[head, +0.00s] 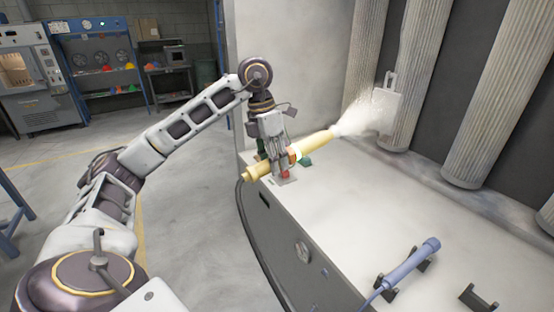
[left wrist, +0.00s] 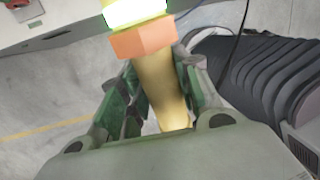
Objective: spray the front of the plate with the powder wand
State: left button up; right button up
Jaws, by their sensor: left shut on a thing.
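My left gripper (head: 279,162) is shut on a yellow powder wand (head: 316,144) above the booth's counter. The wand also shows between the green fingers in the left wrist view (left wrist: 160,85), with an orange band and a lit ring beyond them. Its tip points up and right, and a pale cloud of powder (head: 362,117) leaves it toward the plate. The plate (head: 388,108) is a light panel hanging by a hook in front of the ribbed columns. The powder partly veils its left and lower parts. My right gripper is not in view.
A blue-grey wand (head: 405,270) lies on a black holder on the counter (head: 345,215), with another empty-looking black bracket (head: 478,300) to its right. A dark hose (head: 240,215) hangs down the cabinet's front. Shelves and an oven-like cabinet (head: 35,75) stand far left.

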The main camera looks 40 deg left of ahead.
aim_at(296, 152)
pick_arm(q)
jog(key=shift+m+t+y, duration=0.3)
jog(key=shift+t+y, duration=0.2)
jog(key=shift+y, duration=0.1)
jog(key=w+p, duration=0.1)
jog(key=p, duration=0.1)
jog(key=w+p, duration=0.1)
jog(key=p, duration=0.1)
jog(key=w+r+p, duration=0.1)
jog(key=w+p, duration=0.1)
jog(key=shift+a, duration=0.4)
jog(key=w+p, duration=0.1)
jog(key=w+d+p, duration=0.1)
jog(key=w, duration=0.1)
jog(key=shift+r, duration=0.2)
jog(key=shift+w+d, duration=0.1)
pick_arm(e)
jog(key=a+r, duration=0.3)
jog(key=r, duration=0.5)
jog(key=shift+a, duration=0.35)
